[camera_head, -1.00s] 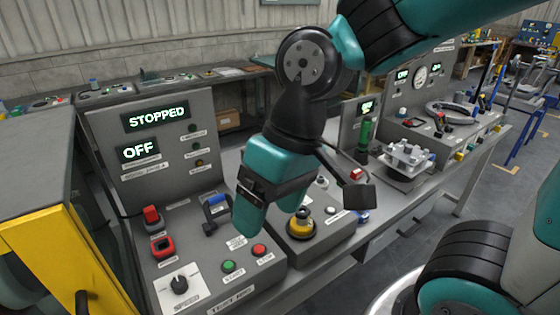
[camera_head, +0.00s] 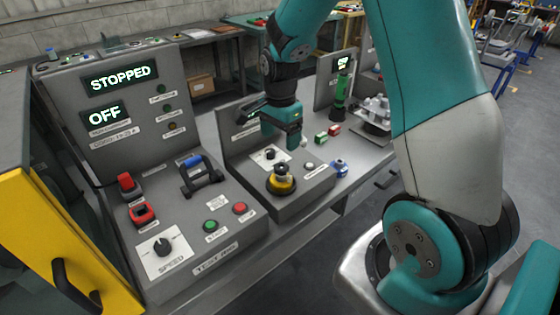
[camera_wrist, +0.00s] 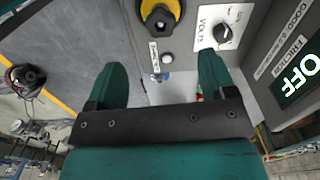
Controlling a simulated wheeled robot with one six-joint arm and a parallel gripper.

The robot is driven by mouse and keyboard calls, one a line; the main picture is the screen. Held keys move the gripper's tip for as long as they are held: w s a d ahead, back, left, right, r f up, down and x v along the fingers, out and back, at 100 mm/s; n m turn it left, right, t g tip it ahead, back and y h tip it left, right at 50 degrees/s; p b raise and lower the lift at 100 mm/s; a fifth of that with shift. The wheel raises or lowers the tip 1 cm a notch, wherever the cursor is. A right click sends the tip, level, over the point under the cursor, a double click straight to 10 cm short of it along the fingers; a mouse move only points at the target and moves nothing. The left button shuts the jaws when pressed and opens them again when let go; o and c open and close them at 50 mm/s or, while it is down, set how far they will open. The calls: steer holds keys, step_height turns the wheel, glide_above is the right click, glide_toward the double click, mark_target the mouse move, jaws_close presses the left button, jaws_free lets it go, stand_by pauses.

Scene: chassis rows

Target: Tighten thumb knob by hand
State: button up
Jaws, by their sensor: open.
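A black knob with a pale top stands on a round yellow base (camera_head: 281,184) on the middle grey panel; it may be the thumb knob, but I cannot tell for certain. It also shows, cut by the top edge, in the wrist view (camera_wrist: 160,14). My gripper (camera_wrist: 161,80) is open and empty, its two teal fingers apart, with the yellow base beyond the fingertips. In the head view my gripper (camera_head: 290,142) hangs over the back of that panel, behind and slightly right of the knob. Its fingertips are partly hidden there.
A VOLTS dial (camera_wrist: 223,33) lies close to the right finger. A white button (camera_head: 309,167) sits right of the knob. A blue part (camera_head: 340,168) and small red and green blocks (camera_head: 327,135) are at the right. The left test panel (camera_head: 190,222) has a SPEED dial, buttons and a blue-handled lever.

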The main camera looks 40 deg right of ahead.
mark_target(280, 165)
step_height(280, 165, down, 10)
steer(key=shift+f+p, duration=0.15)
steer(key=shift+p, duration=0.45)
steer(key=c, duration=1)
steer(key=o, duration=0.3)
steer(key=shift+c, duration=1.1)
steer(key=m, duration=0.4)
steer(key=shift+w+m, duration=0.15)
steer(key=shift+m, duration=0.75)
